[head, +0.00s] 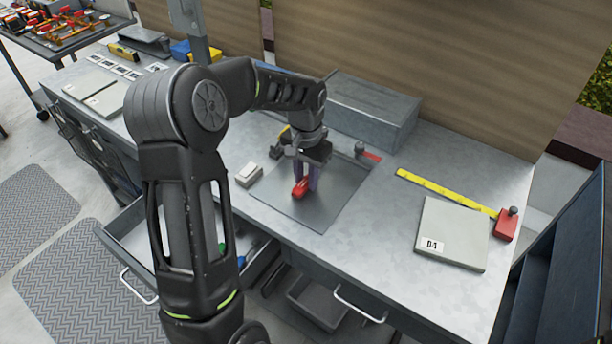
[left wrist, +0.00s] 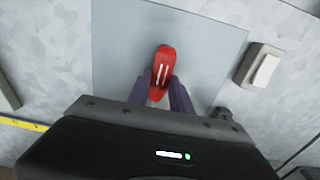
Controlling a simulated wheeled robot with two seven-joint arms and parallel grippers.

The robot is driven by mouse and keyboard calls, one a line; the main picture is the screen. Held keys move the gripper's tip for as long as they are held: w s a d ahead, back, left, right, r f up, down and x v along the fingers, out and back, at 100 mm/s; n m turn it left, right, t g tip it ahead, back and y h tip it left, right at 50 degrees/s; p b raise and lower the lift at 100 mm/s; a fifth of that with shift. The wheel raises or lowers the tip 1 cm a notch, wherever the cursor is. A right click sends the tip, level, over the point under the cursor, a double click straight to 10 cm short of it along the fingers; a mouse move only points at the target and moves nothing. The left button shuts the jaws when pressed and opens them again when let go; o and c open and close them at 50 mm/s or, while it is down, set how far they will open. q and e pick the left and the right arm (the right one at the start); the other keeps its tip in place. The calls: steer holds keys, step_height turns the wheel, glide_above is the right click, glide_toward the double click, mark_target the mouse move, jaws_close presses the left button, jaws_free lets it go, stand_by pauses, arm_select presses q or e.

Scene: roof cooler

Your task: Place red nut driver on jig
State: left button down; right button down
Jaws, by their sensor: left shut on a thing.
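A red-handled tool (head: 299,188), which looks like the red nut driver, is between the fingers of my left gripper (head: 306,180). In the left wrist view the red handle (left wrist: 163,60) points up the picture between the two dark fingers (left wrist: 162,92); its lower part is hidden by the gripper. The gripper is shut on it over a flat grey plate (head: 345,196). I cannot tell whether the tool touches the plate, nor which thing is the jig. My right gripper is not in view.
A small white-topped box (head: 249,175) lies left of the plate. A long grey box (head: 372,110) stands behind it. A yellow rule (head: 445,190), a grey slab (head: 450,232) labelled 04 and a red block (head: 505,226) are at right. An open drawer (head: 133,262) juts out in front.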

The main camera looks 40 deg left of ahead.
mark_target(306, 180)
arm_select(q)
steer(key=shift+f, duration=0.15)
steer(key=c, duration=1.2)
jaws_free()
steer(key=shift+o, duration=0.2)
step_height(306, 180, up, 12)
steer(key=shift+b, duration=0.4)
